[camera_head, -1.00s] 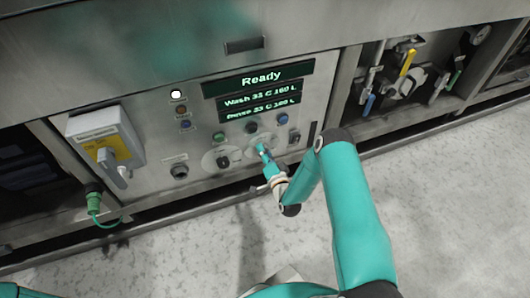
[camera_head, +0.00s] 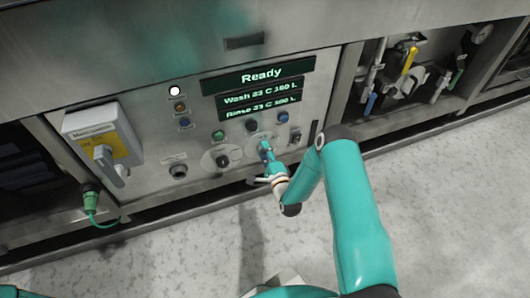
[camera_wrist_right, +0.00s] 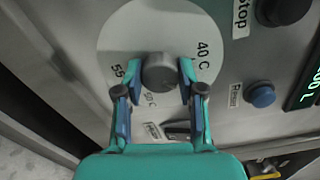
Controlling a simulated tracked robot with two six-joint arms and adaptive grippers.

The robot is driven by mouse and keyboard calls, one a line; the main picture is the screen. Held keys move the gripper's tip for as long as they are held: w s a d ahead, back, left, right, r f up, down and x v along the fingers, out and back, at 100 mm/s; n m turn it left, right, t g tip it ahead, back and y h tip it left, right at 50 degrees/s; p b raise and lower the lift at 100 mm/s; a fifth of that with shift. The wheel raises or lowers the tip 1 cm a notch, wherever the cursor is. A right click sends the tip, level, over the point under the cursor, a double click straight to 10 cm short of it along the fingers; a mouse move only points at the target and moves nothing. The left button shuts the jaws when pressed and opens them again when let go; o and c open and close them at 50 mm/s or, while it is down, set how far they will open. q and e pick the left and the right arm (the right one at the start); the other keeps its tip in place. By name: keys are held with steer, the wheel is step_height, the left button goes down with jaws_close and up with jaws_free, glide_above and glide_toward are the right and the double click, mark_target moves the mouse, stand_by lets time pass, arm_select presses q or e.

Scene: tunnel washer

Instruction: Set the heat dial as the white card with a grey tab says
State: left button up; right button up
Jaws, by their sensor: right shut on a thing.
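The heat dial is a round pale disc (camera_wrist_right: 120,28) with a grey knob (camera_wrist_right: 160,72) at its centre. Its printed marks include 40 C on the right, 50 C below the knob and a partly hidden 55 on the left. My right gripper (camera_wrist_right: 160,78) is shut on the knob, one finger on each side. The right gripper also shows in the head view (camera_head: 266,153), in front of the dial on the panel and covering part of it. I cannot make out the knob's pointer. No white card with a grey tab can be made out. My left gripper is out of view.
A second dial (camera_head: 222,161) sits just left of the gripped one. Push buttons surround both, including a blue button (camera_wrist_right: 260,95). The display (camera_head: 258,78) above reads Ready. A grey and yellow switch box (camera_head: 103,140) juts out at the left.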

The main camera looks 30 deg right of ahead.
steer(key=shift+s+f+m, duration=0.1)
steer(key=shift+f+m, duration=0.15)
steer(key=shift+m, duration=0.95)
steer(key=o, duration=0.9)
steer(key=shift+o, duration=1.2)
steer(key=shift+r, duration=0.1)
steer(key=v, duration=1.2)
